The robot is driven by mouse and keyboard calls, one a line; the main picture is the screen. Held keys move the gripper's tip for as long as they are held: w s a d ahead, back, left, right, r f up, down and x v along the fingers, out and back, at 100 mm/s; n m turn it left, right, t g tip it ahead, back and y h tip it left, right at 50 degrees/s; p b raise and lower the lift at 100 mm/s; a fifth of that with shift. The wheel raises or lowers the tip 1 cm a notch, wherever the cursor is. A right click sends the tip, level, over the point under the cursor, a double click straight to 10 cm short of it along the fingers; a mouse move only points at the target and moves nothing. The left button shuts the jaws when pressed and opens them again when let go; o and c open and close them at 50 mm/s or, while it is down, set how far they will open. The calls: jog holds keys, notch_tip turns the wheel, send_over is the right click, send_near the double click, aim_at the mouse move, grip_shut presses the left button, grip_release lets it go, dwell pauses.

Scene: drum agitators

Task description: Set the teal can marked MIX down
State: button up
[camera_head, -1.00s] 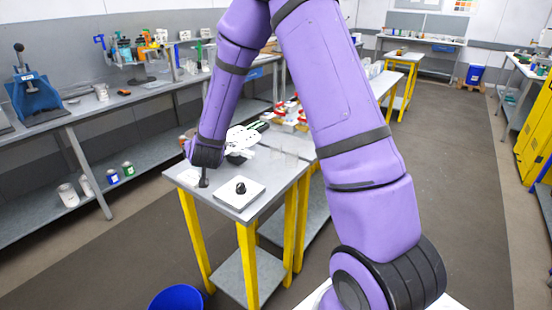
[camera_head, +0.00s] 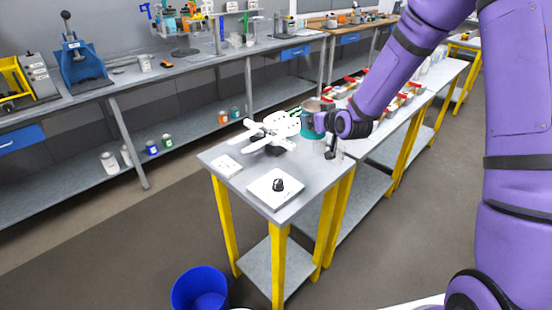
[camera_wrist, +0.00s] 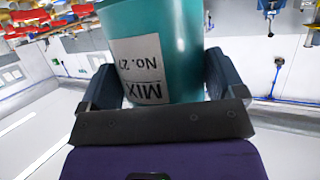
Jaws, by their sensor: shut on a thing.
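The teal can (camera_head: 309,128) is in my gripper (camera_head: 322,122) at the far right part of the small grey table (camera_head: 322,178), beside a white device with spread arms (camera_head: 270,132). In the wrist view the teal can (camera_wrist: 180,45) fills the space between the two dark fingers of my gripper (camera_wrist: 160,82). Its white label reads MIX No. 27 and appears upside down there. The can's base is partly hidden in the head view, so I cannot tell whether it touches anything.
A white plate with a black knob (camera_head: 276,187) and a small white panel (camera_head: 227,166) lie on the table. Clear containers (camera_head: 333,148) stand near my gripper. Red bins (camera_head: 398,100) line the bench behind. A blue bucket (camera_head: 200,288) is on the floor.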

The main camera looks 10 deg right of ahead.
jog(key=shift+s+a+f+n+g+y, duration=1.25)
jog(key=shift+s+a+n+y, duration=0.7)
jog(key=shift+n+y, duration=0.85)
jog(key=shift+w+a+f, duration=0.1)
jog(key=shift+a+f, duration=0.05)
jog(key=shift+f, duration=2.35)
jog(key=shift+w+a+f, duration=0.1)
jog(key=shift+f, duration=2.35)
jog(key=shift+f, duration=0.1)
jog(key=o, duration=1)
jog(key=shift+s, duration=0.1)
